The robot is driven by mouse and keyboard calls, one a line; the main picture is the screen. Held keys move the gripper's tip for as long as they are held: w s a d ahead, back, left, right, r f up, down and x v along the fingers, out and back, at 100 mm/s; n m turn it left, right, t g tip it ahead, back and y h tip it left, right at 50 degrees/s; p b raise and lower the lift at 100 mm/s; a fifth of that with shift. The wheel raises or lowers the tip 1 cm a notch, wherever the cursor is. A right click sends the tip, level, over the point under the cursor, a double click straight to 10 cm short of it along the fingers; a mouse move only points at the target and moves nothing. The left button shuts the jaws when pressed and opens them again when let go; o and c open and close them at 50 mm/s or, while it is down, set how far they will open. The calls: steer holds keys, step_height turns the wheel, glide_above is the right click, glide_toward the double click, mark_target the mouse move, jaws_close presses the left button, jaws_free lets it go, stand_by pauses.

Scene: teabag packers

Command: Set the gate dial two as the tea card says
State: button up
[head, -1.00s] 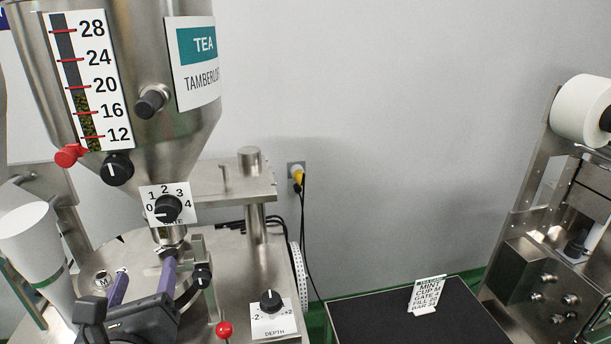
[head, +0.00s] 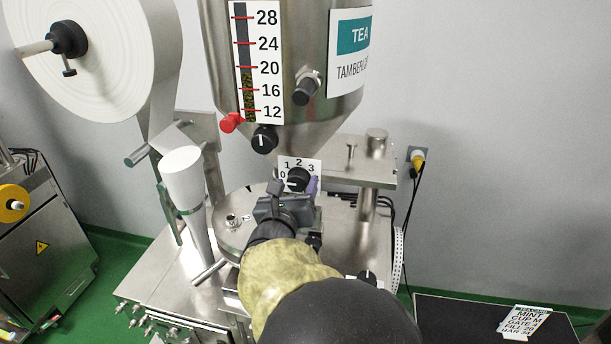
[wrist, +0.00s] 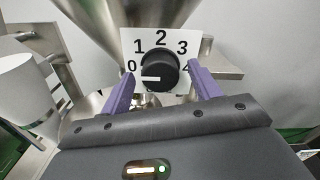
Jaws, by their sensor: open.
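The gate dial (head: 298,179) is a black knob on a white plate marked 0 to 4, low on the steel hopper. In the wrist view the dial (wrist: 158,72) has its white pointer line aimed left, about at 0. My gripper (wrist: 160,78) is open, its purple fingers on the left and right of the knob, with gaps visible. In the head view my gripper (head: 294,190) is just in front of the dial and partly hides it. The tea card (head: 522,322) reads MINT, CUP M, and lines for GATE, FILL and BAR; the gate number looks like 4, but is small.
Another black knob (head: 264,139) and a red knob (head: 232,122) sit above the dial on the hopper. A white cup stack (head: 185,180) stands left of my arm. The depth dial (head: 367,278) is partly hidden by my arm.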

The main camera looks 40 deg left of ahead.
steer(key=shift+w+a, duration=0.1)
steer(key=shift+w, duration=0.1)
steer(key=shift+c, duration=0.2)
steer(key=c, duration=0.9)
